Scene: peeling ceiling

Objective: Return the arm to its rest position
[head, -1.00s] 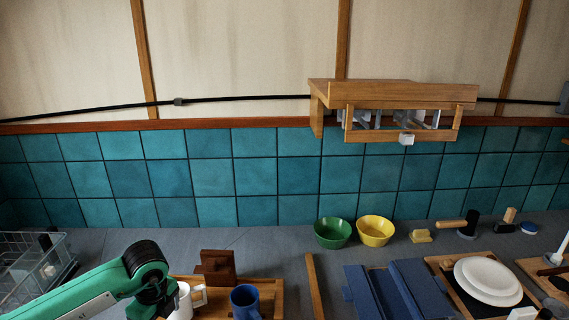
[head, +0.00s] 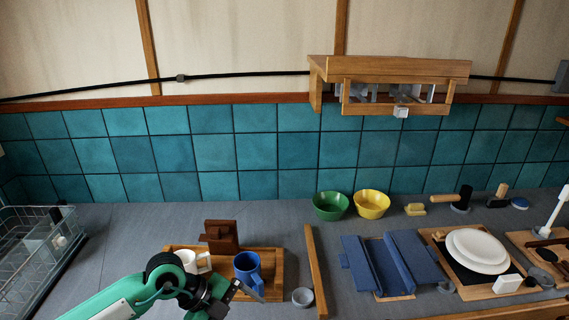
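My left arm (head: 125,293) is green with black joints and comes in from the lower left. My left gripper (head: 238,294) is low in the view, just in front of the wooden tray (head: 278,281) and close to the blue mug (head: 246,266). Its fingers are small and dark, so I cannot tell whether it is open or shut. A white mug (head: 187,260) is partly hidden behind the arm's wrist. My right arm and gripper are not in view.
A grey cup (head: 302,297) stands right of the tray, beside a wooden strip (head: 317,270). Green (head: 331,205) and yellow (head: 371,204) bowls stand at the back. A blue folded piece (head: 385,262) and white plates (head: 476,251) lie right. A wire rack (head: 40,262) stands left.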

